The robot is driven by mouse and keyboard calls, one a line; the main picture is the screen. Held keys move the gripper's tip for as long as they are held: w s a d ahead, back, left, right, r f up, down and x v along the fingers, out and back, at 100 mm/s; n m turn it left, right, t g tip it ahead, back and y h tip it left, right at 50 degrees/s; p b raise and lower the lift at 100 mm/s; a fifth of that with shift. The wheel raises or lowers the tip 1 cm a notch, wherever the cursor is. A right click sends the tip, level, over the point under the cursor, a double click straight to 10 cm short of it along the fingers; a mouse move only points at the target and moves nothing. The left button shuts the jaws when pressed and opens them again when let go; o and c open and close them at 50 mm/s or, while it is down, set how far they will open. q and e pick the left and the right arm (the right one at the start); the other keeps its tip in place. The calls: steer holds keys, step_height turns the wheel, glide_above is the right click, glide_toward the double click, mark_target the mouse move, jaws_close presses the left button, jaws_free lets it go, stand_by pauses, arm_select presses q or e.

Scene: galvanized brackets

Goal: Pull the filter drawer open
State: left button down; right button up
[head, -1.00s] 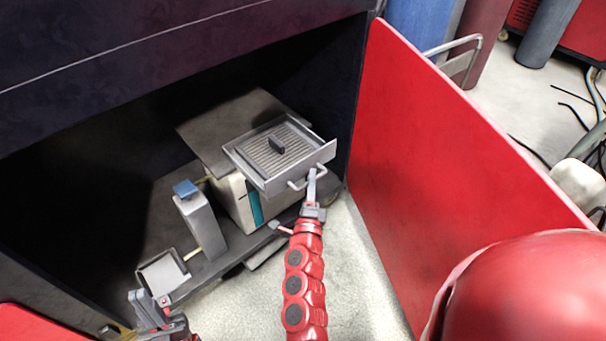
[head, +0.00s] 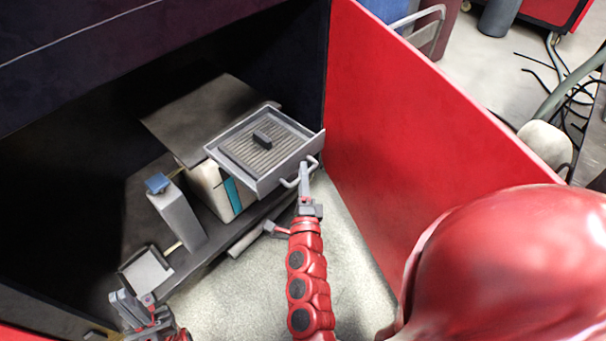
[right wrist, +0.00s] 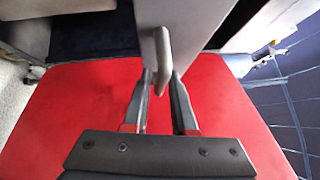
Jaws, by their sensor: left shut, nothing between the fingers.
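The filter drawer (head: 262,184) is a grey tray with a ribbed filter panel and a dark block on top. It sticks out from the front of a pale box with a dark top cover (head: 205,115), with a stretch of the drawer beyond the cover. My right gripper (head: 304,172) is shut on the drawer handle (head: 312,164); in the right wrist view the handle (right wrist: 161,50) shows between the fingers (right wrist: 161,78). My left gripper (head: 130,305) is shut and empty at the lower left, apart from the drawer. The drawer's inside below the panel is hidden.
A red door panel (head: 400,130) stands open to the right of the drawer. A grey post with a blue top (head: 158,184) and a small tray (head: 146,268) stand left of the box, inside the dark cabinet. Pale floor (head: 330,225) shows below the drawer.

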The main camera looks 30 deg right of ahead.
steer(key=p+v, duration=0.1)
steer(key=v, duration=0.6)
steer(key=shift+s+p, duration=0.25)
steer(key=shift+p, duration=0.15)
steer(key=shift+a, duration=0.15)
